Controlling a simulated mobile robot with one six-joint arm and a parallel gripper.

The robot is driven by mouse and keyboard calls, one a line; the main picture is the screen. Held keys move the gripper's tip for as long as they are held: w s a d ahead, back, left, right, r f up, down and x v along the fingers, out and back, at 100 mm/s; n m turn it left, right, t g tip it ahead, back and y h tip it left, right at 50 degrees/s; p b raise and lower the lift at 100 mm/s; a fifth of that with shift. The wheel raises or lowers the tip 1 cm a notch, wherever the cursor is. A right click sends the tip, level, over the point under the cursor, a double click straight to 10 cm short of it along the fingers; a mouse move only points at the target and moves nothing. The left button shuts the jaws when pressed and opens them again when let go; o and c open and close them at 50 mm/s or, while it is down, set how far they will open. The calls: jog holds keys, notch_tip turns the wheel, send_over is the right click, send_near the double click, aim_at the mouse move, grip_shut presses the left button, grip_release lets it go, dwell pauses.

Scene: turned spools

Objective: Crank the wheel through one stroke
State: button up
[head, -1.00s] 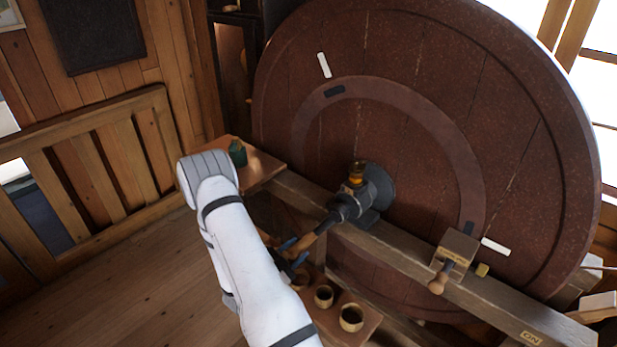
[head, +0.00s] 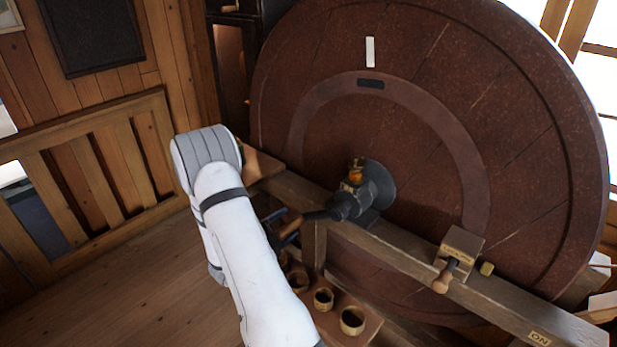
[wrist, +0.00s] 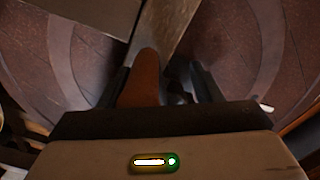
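The big red-brown wheel (head: 430,130) stands upright, with a white mark (head: 370,51) near its top and a dark mark (head: 370,84) on its paler ring. At its dark hub (head: 376,186) a crank arm (head: 325,213) reaches left to a wooden grip (head: 291,226). My gripper (head: 282,227) is at that grip, mostly hidden behind my white arm. In the wrist view the grip (wrist: 147,78) lies between my fingers (wrist: 160,82), close against the left one, with a gap to the right one, so the fingers look open around it.
A wooden beam (head: 410,251) crosses in front of the wheel and carries a block (head: 461,247) with a wooden-handled lever (head: 442,281). Small wooden cups (head: 352,320) stand on a low shelf below. A slatted wooden railing (head: 95,175) is at left; the floor (head: 120,300) before it is clear.

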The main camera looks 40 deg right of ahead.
notch_tip(320, 180, up, 16)
jog(key=m+b, duration=0.4)
jog(key=m, duration=0.8)
jog(key=s+r+m+b, duration=0.4)
jog(key=s+r+m, duration=0.1)
jog(key=s+m, duration=0.3)
jog(key=shift+d+r, duration=0.25)
jog(key=shift+r, duration=0.15)
dwell(0.5)
jog(key=s+a+p, duration=0.1)
jog(key=a, duration=1)
dwell(0.9)
